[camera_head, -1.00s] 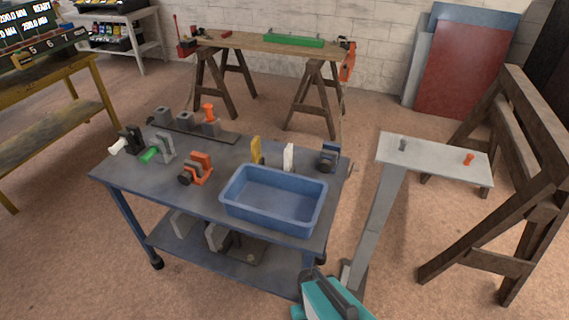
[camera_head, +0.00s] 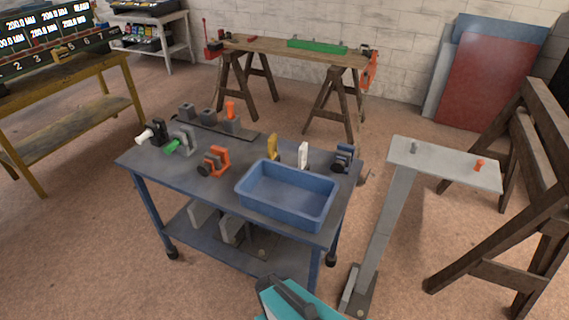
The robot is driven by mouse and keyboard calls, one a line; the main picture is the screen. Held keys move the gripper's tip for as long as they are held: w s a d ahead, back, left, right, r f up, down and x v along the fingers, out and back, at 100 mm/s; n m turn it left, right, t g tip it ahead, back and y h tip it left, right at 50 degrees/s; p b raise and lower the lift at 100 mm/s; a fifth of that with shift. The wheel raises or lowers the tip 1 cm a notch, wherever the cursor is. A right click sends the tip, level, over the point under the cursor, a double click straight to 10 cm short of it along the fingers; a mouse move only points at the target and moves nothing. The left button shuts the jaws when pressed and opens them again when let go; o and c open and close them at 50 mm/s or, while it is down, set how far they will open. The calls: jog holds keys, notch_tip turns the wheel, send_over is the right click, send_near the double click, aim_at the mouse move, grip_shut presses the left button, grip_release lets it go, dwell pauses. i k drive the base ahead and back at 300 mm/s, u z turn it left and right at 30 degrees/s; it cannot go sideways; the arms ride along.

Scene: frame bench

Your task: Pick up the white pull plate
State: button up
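The white pull plate (camera_head: 303,154) is a small upright white piece on the blue bench (camera_head: 222,201), just behind the blue tray's far rim. A yellow upright piece (camera_head: 272,146) stands to its left and a dark blue clamp-like item (camera_head: 344,157) to its right. A teal and dark grey part of my own body shows at the bottom edge. My gripper's fingers are not in view.
The blue tray (camera_head: 284,213) looks empty at the bench's front right. Orange (camera_head: 214,161) and green-handled (camera_head: 182,142) clamps stand at the left. A grey stand (camera_head: 440,163) and a wooden trestle (camera_head: 500,200) are on the right. Open floor lies in front.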

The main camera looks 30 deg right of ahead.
aim_at(303, 151)
jog(key=z, duration=0.85)
jog(key=k, duration=0.15)
jog(key=u, duration=3.05)
jog(key=k, duration=0.85)
jog(key=z, duration=0.45)
